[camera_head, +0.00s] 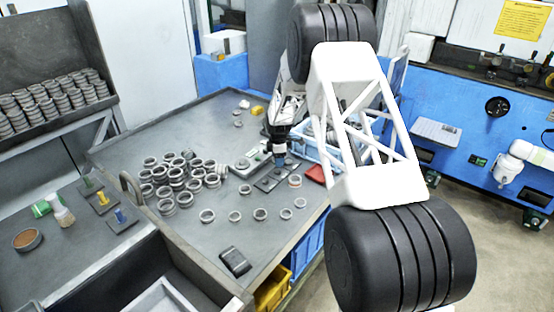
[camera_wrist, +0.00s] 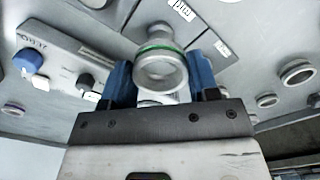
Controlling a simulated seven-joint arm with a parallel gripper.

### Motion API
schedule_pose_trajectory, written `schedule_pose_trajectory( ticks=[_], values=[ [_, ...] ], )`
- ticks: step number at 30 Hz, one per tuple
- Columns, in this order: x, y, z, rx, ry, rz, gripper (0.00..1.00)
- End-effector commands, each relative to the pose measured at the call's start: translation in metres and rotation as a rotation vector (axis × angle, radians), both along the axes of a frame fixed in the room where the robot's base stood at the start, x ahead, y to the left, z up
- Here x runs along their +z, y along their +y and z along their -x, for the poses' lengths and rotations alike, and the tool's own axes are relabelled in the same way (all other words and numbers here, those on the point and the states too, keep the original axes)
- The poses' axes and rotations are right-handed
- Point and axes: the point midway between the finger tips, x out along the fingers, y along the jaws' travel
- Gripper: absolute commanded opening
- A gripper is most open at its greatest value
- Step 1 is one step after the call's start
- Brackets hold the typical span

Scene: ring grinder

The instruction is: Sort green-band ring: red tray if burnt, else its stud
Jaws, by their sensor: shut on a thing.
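The green-band ring (camera_wrist: 160,70) sits between the two blue fingers of my gripper (camera_wrist: 160,78) in the wrist view. Its visible metal is pale grey, with a green band around its upper part; its far side is hidden. In the head view my gripper (camera_head: 279,158) is low over the bench near a dark plate, and the held ring cannot be made out. The red tray (camera_head: 316,173) lies just right of my gripper. The green stud (camera_head: 88,182) stands on a dark plate at the left, with the yellow stud (camera_head: 102,198) and blue stud (camera_head: 121,215) nearer.
A pile of grey rings (camera_head: 175,178) lies on the bench left of my gripper, with several loose rings (camera_head: 234,216) in front. A control box with a blue knob (camera_wrist: 28,60) is close on the left in the wrist view. A blue crate (camera_head: 320,142) stands behind the red tray.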

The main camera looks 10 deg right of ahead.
Motion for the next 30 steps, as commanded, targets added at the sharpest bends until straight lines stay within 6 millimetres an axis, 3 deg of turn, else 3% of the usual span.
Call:
schedule_pose_trajectory(
  ticks=[11, 30],
  values=[
    [-0.007, 0.000, 0.000, 0.000, 0.000, 0.000, 0.28],
    [-0.040, 0.000, 0.000, 0.000, 0.000, 0.000, 0.28]
  ],
)
